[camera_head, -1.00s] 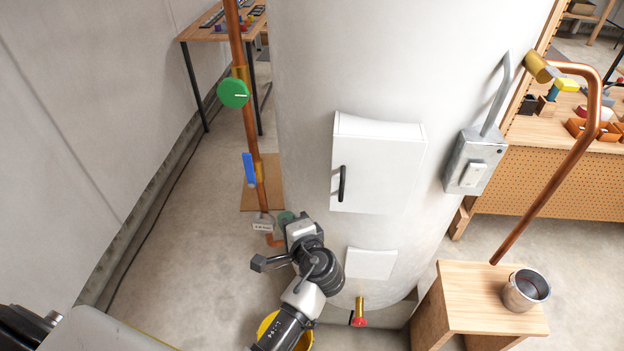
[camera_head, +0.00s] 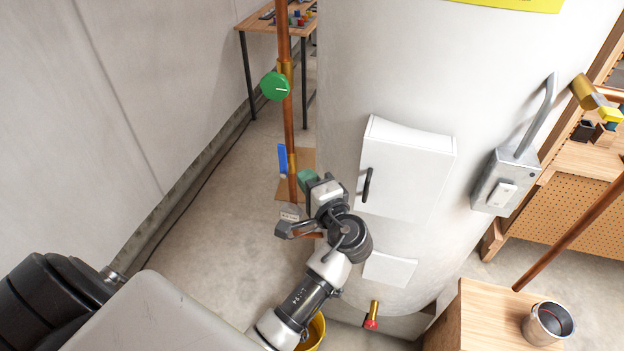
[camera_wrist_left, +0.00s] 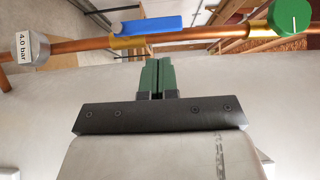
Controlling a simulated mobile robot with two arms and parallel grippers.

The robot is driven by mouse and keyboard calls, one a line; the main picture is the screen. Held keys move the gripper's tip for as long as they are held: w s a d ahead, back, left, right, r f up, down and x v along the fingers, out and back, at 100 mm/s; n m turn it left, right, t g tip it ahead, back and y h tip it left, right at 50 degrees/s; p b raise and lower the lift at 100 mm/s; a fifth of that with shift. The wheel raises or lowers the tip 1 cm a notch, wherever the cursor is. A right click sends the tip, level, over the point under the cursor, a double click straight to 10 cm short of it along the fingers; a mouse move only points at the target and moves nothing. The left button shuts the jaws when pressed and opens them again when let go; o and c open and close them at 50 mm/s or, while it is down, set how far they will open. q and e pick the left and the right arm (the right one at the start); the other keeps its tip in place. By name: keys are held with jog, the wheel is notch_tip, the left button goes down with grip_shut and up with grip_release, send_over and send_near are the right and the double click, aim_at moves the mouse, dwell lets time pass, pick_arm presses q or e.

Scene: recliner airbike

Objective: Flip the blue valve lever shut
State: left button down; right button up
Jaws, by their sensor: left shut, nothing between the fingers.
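The blue valve lever (camera_head: 282,158) sits on a brass fitting on the vertical copper pipe (camera_head: 288,110) and lies along the pipe. In the left wrist view the lever (camera_wrist_left: 150,24) crosses the upper middle, lengthwise beside the pipe. My left gripper (camera_head: 307,177) is shut and empty, with its green fingers just right of the pipe, near the lever's lower end. In the left wrist view its fingers (camera_wrist_left: 157,62) point at the lever, with a visible gap between. My right gripper is not in view.
A green round valve handle (camera_head: 274,86) is higher on the pipe. A small gauge tag (camera_wrist_left: 32,47) reads 4.0 bar. The big white tank (camera_head: 400,70) with a white door box (camera_head: 405,170) stands right of the pipe. Open floor lies left, beside the wall.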

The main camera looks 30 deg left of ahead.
aim_at(283, 161)
pick_arm(q)
jog(key=p+x, duration=0.1)
jog(key=x, duration=0.5)
jog(key=shift+s+p, duration=0.1)
jog(key=shift+p, duration=0.25)
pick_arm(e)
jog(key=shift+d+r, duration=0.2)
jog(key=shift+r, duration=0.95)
